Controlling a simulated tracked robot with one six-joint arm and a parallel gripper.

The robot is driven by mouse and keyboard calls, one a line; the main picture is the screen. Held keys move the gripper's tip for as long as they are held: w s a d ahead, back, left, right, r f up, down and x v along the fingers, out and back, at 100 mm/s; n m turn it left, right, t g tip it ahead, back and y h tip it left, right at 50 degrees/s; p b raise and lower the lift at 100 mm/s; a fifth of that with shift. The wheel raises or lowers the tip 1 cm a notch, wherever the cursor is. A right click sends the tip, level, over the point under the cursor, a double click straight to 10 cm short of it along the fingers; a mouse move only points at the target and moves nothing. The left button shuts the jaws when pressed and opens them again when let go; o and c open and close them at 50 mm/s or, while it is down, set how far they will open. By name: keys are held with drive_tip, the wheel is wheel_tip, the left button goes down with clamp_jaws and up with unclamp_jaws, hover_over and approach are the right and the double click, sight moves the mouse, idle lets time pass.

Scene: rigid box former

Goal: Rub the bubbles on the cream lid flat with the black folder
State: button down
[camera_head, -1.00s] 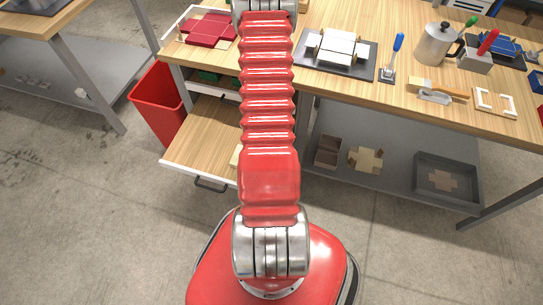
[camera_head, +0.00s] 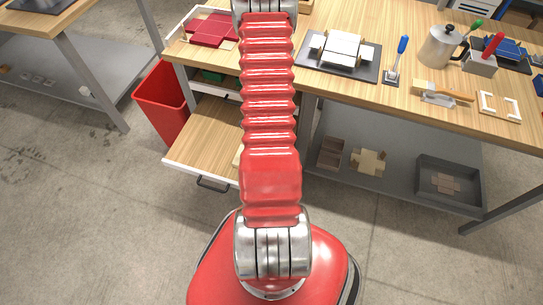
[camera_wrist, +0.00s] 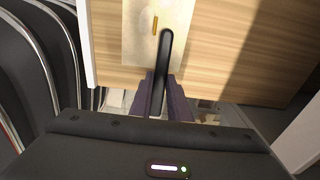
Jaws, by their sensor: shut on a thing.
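My gripper (camera_wrist: 164,84) is shut on the black folder (camera_wrist: 166,48), a slim dark bar with a rounded end. The folder points away from the jaws and overlaps the cream lid (camera_wrist: 138,40) in the wrist view; I cannot tell whether it touches. The lid is a pale mottled panel on a wooden surface. One narrow orange-brown mark (camera_wrist: 155,25), possibly a bubble, shows beside the folder's tip. In the head view my red arm hides the gripper and folder, and only a pale edge, perhaps the lid's, shows beside it.
The open drawer (camera_head: 205,145) has a wooden top and sticks out below the bench (camera_head: 400,95). A red bin (camera_head: 165,105) stands to its left. On the bench are a grey mat (camera_head: 312,62) with white blocks, a metal pot (camera_head: 437,46) and hand tools. The floor in front is clear.

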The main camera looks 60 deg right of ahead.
drive_tip(key=shift+s+d, duration=0.1)
drive_tip(key=shift+s, duration=0.5)
idle(0.7)
drive_tip(key=shift+s, duration=0.65)
idle(0.3)
drive_tip(key=shift+w, duration=0.65)
idle(0.6)
drive_tip(key=shift+w+f, duration=0.1)
drive_tip(key=shift+w, duration=0.5)
idle(0.4)
drive_tip(key=shift+r, duration=3.5)
